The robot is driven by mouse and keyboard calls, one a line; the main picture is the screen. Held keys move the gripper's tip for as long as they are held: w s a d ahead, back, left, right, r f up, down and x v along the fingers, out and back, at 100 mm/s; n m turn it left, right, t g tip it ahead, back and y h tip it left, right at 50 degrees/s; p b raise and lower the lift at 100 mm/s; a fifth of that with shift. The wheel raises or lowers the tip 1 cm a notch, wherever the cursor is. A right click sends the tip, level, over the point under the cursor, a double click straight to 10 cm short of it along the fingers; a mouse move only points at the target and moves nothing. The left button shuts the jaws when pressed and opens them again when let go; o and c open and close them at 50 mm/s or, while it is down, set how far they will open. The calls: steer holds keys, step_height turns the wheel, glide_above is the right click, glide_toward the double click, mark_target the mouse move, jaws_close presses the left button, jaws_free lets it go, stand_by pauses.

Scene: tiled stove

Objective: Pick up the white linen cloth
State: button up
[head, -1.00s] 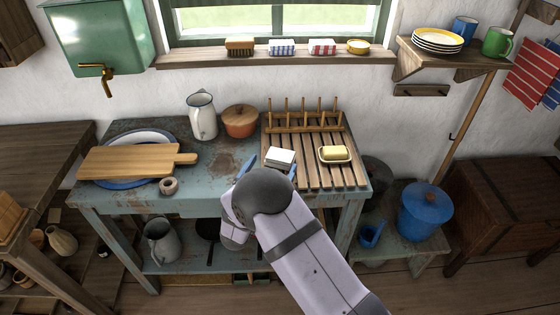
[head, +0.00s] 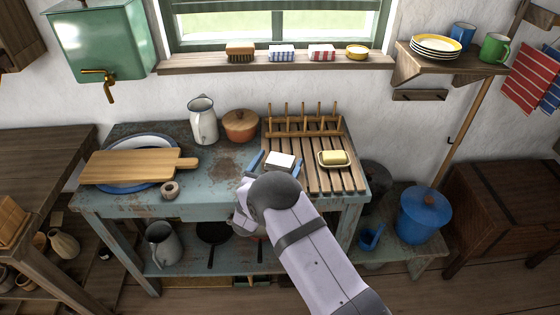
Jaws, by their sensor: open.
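The white linen cloth (head: 281,160) is a small folded white block on the worn blue-green table, at the left edge of the slatted wooden rack. My gripper (head: 276,164) is open, with one blue finger at the left of the cloth and the other at its right. I cannot tell whether the fingers touch the cloth or how far above the tabletop they are. My wrist hides the table edge just in front of the cloth.
The slatted rack (head: 311,178) with upright pegs holds a yellow block on a dish (head: 333,158) right of the cloth. An orange lidded pot (head: 240,126) and white jug (head: 203,120) stand behind left. A cutting board (head: 130,165) lies farther left. Bare tabletop (head: 222,165) lies between.

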mark_target(280, 159)
steer(key=shift+w+d, duration=0.25)
steer(key=shift+w, duration=0.35)
steer(key=c, duration=1.2)
steer(key=shift+r, duration=0.1)
steer(key=shift+c, duration=0.2)
step_height(280, 159, up, 10)
steer(key=shift+f+b, duration=0.1)
steer(key=shift+b, duration=0.45)
steer(key=d+r+m+g+h+p, duration=0.1)
steer(key=d+r+m+g+h, duration=0.2)
steer(key=d, duration=2)
steer(key=shift+w+a+f+n+t+y, duration=0.2)
steer(key=shift+a+f+n+t+y, duration=0.3)
steer(key=shift+a, duration=0.35)
steer(key=shift+w+a+f+n+t+y, duration=0.2)
steer(key=shift+a+f+n+t+y, duration=0.15)
steer(key=shift+a+n+t+y, duration=0.35)
steer(key=shift+w+a+f+n+t+y, duration=0.2)
steer(key=shift+a+f+n+t+y, duration=0.25)
steer(key=shift+a, duration=0.5)
